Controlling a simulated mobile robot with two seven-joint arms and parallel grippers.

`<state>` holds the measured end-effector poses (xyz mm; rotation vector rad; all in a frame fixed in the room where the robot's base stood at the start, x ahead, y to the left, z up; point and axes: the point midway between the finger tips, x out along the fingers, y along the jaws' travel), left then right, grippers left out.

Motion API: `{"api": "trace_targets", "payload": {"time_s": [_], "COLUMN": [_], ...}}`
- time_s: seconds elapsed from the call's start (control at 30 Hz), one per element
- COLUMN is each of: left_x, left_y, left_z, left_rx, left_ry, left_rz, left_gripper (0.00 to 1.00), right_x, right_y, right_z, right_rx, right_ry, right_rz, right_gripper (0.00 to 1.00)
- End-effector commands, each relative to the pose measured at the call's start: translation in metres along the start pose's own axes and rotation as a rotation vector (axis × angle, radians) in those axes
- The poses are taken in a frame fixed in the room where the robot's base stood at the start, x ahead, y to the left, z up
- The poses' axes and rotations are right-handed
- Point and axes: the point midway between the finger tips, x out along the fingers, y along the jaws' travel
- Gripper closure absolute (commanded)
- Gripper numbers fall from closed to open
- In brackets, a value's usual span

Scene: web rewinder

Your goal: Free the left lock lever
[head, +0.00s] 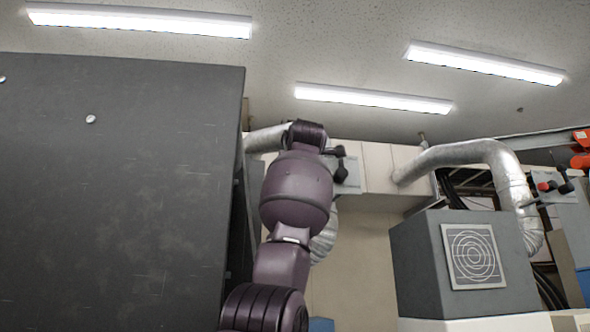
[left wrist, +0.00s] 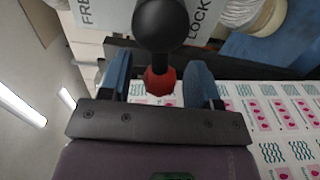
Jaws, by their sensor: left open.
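In the left wrist view my left gripper (left wrist: 159,80) is open, with one blue finger on each side of a red part (left wrist: 160,83). A black round knob (left wrist: 160,22) shows directly above the red part, and a dark stem joins them; this looks like the lock lever. I cannot tell whether a finger touches it. Behind it is a pale plate (left wrist: 102,12) lettered "FRE..." and "LOCK". In the head view black knobs (head: 340,162) show just right of my purple arm's far end. The arm hides the left gripper there. My right gripper is not in view.
A large dark panel (head: 110,190) fills the left of the head view, close to my arm. A grey box (head: 465,265) and silver ducts (head: 475,152) stand right. Another plate with a red knob (head: 544,187) is far right. Printed web (left wrist: 275,120) lies right of the gripper.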

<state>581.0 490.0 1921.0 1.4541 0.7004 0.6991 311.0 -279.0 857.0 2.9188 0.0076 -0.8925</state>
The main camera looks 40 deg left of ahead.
Motion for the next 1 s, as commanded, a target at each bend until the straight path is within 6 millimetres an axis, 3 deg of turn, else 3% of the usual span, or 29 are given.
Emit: {"api": "trace_targets", "payload": {"time_s": [0.3, 0.6, 1.0], "left_x": [0.0015, 0.0012, 0.0006], "left_y": [-0.0001, 0.0000, 0.0050], "left_z": [0.0000, 0.0001, -0.0006], "left_rx": [0.000, 0.000, 0.083], "left_ry": [0.000, 0.000, 0.000], "left_rz": [0.001, 0.001, 0.002], "left_gripper": [0.45, 0.90, 0.90], "right_x": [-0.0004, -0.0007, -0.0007], "right_y": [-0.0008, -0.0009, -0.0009], "right_z": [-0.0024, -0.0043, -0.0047], "right_rx": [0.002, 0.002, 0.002], "right_ry": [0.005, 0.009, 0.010], "right_rz": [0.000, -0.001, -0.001], "right_gripper": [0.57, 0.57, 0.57]}}
